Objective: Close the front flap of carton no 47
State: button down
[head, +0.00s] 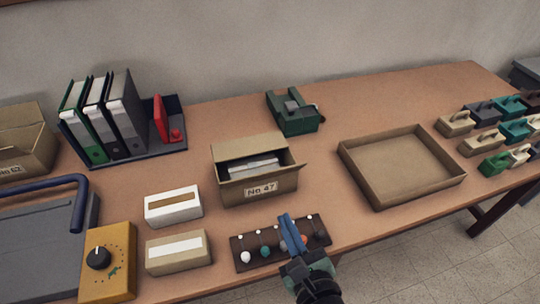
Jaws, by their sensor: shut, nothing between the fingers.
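Carton no 47 (258,196) is a brown box standing on the table, with its label on the front face. Its top is open and pale grey-white contents show inside. The back flap (247,148) stands raised. The front flap (245,179) appears folded outward along the front edge, above the label. A side flap sticks out at the right. My gripper (287,217) has blue fingers, shut and empty. It is in front of the carton, toward its right, over a dark strip with coloured knobs, and appears apart from the carton.
The knob strip (243,251) lies in front of the carton. A white box (173,213) and a tan box (178,260) stand at left. An empty shallow tray (412,193) is at right, a green tape dispenser (292,119) behind. Binders (128,130) stand back left.

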jog(key=s+m+p, duration=0.2)
jog(key=m, duration=0.1)
send_near(266, 174)
notch_tip(266, 174, down, 4)
jog(key=w, duration=0.2)
jog(key=shift+g, duration=0.4)
jog(key=shift+w+a+r+p, duration=0.25)
jog(key=shift+w+a+r, duration=0.05)
jog(key=shift+w, duration=0.4)
jog(key=shift+w+a+r+p, duration=0.25)
jog(key=shift+w, duration=0.45)
jog(key=shift+w+a+r+p, duration=0.25)
jog(key=shift+w+a+r, duration=0.05)
jog(key=shift+w, duration=0.4)
jog(key=shift+r+p, duration=0.15)
jog(key=shift+p, duration=0.15)
jog(key=shift+w+r+p, duration=0.1)
jog(key=shift+r+p, duration=0.15)
jog(key=shift+p, duration=0.45)
jog(key=shift+f, duration=0.1)
jog(key=shift+p, duration=0.45)
jog(key=shift+w+r+g+p, duration=0.15)
jog(key=shift+r+g+p, duration=0.05)
jog(key=shift+g+p, duration=0.25)
